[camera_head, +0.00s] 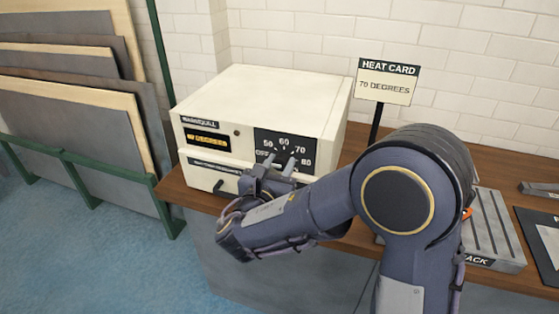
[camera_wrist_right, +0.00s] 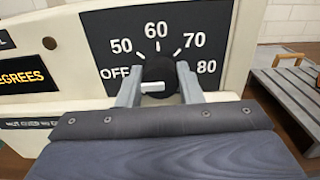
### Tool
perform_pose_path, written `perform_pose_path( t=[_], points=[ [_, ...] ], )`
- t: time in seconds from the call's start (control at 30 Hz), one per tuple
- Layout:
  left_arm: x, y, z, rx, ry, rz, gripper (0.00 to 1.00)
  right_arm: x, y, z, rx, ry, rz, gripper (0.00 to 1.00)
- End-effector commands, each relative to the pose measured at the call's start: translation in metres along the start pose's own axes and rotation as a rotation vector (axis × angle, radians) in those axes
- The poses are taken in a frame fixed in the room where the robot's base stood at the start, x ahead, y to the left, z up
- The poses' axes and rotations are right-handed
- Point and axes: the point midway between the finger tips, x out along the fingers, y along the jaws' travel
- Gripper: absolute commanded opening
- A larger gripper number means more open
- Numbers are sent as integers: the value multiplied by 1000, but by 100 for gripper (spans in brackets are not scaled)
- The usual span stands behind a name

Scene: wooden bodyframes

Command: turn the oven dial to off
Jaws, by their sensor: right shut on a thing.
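The cream oven (camera_head: 262,103) stands on the wooden bench. Its black dial plate (camera_head: 300,145) reads OFF, 50, 60, 70 and 80. In the right wrist view, the round black dial (camera_wrist_right: 160,73) has a white pointer bar (camera_wrist_right: 152,87) lying about level, its end towards the left, on the OFF side. My right gripper (camera_head: 279,169) is at the dial, and in the right wrist view its fingers (camera_wrist_right: 159,85) sit either side of the knob, shut on it. In the head view the gripper hides most of the dial. My left gripper is not in view.
A heat card (camera_head: 385,83) reading 70 DEGREES stands right of the oven. An amber display (camera_head: 206,136) is left of the dial plate; its full text is unclear. A grey slatted rack (camera_head: 490,232) lies on the bench at right. Panels (camera_head: 75,125) lean in a green rack at left.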

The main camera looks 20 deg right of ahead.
Motion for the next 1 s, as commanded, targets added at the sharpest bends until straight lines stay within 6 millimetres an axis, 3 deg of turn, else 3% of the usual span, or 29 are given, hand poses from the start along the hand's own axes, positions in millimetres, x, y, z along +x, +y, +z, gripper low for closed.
perform_pose_path(
  t=[0.4, 0.43, 0.6, 0.87, 1.0],
  points=[
    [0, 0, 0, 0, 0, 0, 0, 0, 0, -3, -14, 4, 0, 10],
    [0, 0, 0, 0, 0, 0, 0, 0, 0, -3, -14, 4, 0, 34],
    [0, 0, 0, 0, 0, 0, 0, 0, 0, -2, -11, 3, 0, 55],
    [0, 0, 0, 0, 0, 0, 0, -1, 0, -1, -9, 1, 1, 55],
    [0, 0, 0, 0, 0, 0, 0, -13, 1, 0, -8, 0, 4, 55]
  ],
)
